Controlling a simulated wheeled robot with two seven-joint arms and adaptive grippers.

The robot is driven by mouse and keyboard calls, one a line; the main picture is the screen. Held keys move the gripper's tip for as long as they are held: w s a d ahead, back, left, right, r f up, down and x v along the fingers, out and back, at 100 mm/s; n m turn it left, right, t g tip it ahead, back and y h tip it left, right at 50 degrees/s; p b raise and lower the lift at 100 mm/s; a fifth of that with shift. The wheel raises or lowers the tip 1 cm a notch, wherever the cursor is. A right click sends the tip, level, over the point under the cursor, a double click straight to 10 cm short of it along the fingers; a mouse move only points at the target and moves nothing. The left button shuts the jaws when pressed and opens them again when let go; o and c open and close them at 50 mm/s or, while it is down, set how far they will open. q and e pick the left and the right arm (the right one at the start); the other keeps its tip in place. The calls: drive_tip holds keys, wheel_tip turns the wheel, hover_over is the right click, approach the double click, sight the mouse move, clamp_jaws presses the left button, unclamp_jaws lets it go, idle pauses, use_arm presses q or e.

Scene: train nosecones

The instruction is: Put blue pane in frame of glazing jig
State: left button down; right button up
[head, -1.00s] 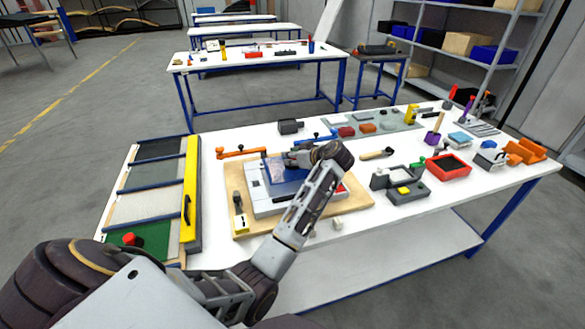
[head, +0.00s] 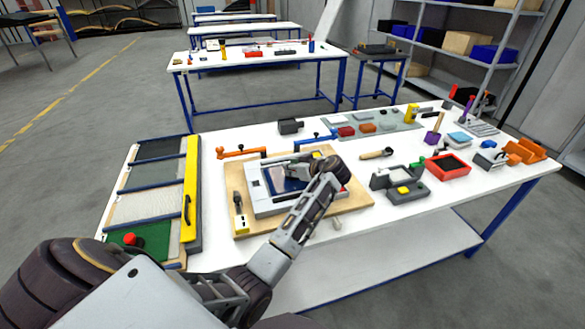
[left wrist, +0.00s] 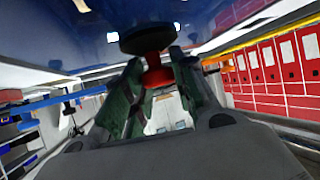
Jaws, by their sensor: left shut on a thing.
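The glazing jig is a wooden board (head: 352,203) on the white table, bearing a pale grey frame (head: 262,208). The blue pane (head: 280,182) shows dark blue within the frame's outline, partly covered by my arm; I cannot tell whether it rests in the frame or hovers just above. My left gripper (head: 299,171) is over the pane. In the left wrist view the pane's glossy blue face (left wrist: 60,35) fills the top, with a black disc and red stem (left wrist: 152,58) against it. My left gripper (left wrist: 157,78) is shut on this red stem. My right gripper is out of view.
An orange lever (head: 240,153) and a blue lever (head: 316,138) stand along the jig's back edge. A rack with a yellow bar (head: 191,190) is to the left. A grey fixture (head: 402,184) and red tray (head: 449,167) are to the right.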

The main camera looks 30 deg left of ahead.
use_arm(q)
drive_tip(key=c, duration=1.2)
unclamp_jaws()
drive_tip(key=shift+c, duration=0.2)
drive_tip(key=shift+o, duration=0.4)
drive_tip(key=b+v, duration=0.1)
drive_tip(key=v, duration=1)
drive_tip(key=shift+s+d+r, duration=0.1)
drive_tip(key=shift+d+r, duration=0.1)
drive_tip(key=shift+d, duration=0.15)
drive_tip(key=shift+d+r, duration=0.1)
drive_tip(key=shift+d, duration=0.05)
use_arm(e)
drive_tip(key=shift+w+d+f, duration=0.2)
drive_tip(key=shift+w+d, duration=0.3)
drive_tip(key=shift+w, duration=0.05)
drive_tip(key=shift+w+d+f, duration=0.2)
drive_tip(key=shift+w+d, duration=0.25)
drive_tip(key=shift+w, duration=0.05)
